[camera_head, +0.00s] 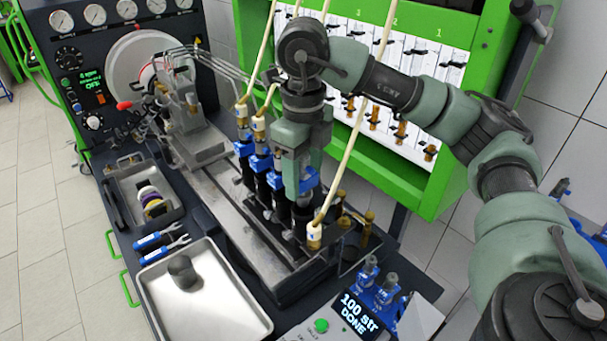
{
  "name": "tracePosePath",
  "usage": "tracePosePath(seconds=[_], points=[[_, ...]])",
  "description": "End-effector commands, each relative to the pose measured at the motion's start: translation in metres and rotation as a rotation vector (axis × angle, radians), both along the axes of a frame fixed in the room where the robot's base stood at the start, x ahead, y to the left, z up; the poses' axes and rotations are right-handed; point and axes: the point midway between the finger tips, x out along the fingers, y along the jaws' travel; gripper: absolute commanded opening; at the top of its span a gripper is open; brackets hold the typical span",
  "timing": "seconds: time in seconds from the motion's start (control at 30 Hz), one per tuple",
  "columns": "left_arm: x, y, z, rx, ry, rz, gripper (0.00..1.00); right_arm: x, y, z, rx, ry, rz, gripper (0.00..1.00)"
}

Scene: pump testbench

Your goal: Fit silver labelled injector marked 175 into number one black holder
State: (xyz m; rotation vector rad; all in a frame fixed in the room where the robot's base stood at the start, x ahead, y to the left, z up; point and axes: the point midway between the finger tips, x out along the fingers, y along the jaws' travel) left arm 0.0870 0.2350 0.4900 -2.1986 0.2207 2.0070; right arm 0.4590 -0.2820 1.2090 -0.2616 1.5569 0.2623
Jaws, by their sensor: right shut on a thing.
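My right gripper (293,178) reaches down from above onto the near end of the row of holders. It is shut on an injector, mostly hidden behind the fingers; no 175 marking is readable. The black holders (277,190) with blue clamps (261,163) stand in a slanting row on the bench. The gripper covers part of the near-end holders, and I cannot read a number on any holder. How deep the held injector sits is hidden. My left gripper is not in view.
Pale hoses with brass-coloured connectors (314,236) hang around the row, one close beside my gripper. A metal tray (210,308) and wrenches (160,238) lie at the left.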

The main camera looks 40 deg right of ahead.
Motion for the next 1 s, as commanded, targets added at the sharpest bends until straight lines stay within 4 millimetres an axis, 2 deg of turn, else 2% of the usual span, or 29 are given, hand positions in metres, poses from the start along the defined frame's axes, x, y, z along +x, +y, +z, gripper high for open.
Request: tracePosePath(seconds=[0.47, 0.87, 1.0], points=[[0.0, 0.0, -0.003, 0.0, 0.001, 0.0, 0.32, 0.0, 0.0, 0.0, 0.001, -0.002, 0.0, 0.0], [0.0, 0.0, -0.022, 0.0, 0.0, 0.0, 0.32, 0.0, 0.0, -0.023, 0.0, -0.001, 0.0, 0.0], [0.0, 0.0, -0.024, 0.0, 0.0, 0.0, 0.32, 0.0, 0.0, -0.025, 0.0, -0.001, 0.0, 0.0]])
